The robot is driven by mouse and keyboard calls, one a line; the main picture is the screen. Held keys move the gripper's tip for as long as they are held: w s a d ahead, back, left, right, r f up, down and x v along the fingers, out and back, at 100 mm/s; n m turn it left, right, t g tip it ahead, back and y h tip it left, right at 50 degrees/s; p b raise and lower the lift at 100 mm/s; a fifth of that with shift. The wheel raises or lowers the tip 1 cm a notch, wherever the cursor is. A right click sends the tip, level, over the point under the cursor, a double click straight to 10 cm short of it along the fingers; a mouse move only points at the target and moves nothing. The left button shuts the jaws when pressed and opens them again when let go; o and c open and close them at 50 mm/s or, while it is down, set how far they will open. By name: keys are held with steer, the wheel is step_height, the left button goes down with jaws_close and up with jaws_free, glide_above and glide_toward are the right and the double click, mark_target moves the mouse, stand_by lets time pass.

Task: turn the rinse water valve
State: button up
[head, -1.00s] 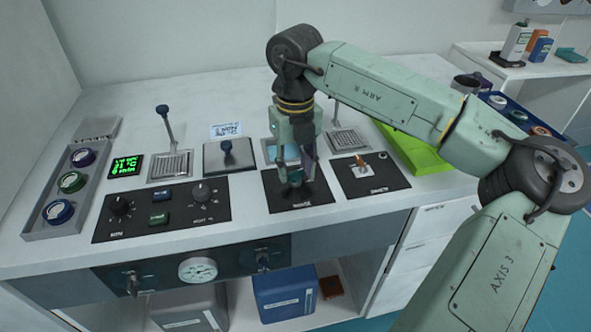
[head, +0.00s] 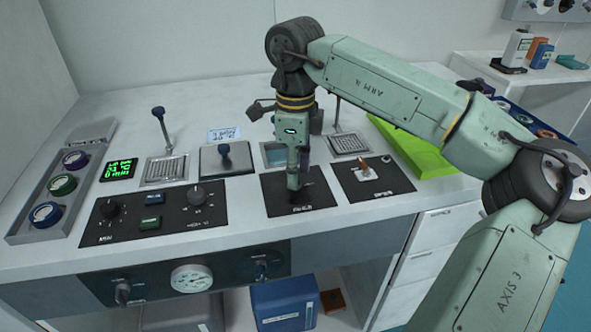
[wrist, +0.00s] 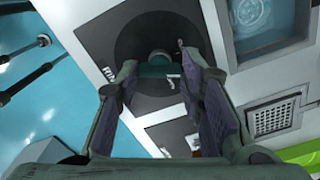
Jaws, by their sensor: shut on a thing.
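The rinse water valve's black panel (head: 315,200) lies on the white bench top, with a small blurred label along its front edge. My gripper (head: 296,185) points down onto the middle of this panel and hides most of the valve in the head view. In the wrist view my gripper (wrist: 158,68) has a finger on each side of the valve's grey-teal handle (wrist: 158,60), and it is shut on it. A dark round disc lies around the handle. The exact contact at the fingertips is small and hard to see.
A black panel with an orange-tipped switch (head: 366,168) is close on the right. A knob panel (head: 180,215) is on the left. A lime tray (head: 412,150) lies behind right. Upright levers (head: 160,125) stand at the back. A gauge (head: 192,278) is on the front.

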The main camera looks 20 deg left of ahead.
steer(key=n, duration=0.4)
steer(key=shift+n, duration=0.3)
stand_by(0.3)
steer(key=o, duration=1.2)
steer(key=shift+c, duration=0.2)
step_height(320, 180, up, 12)
steer(key=shift+s, duration=0.1)
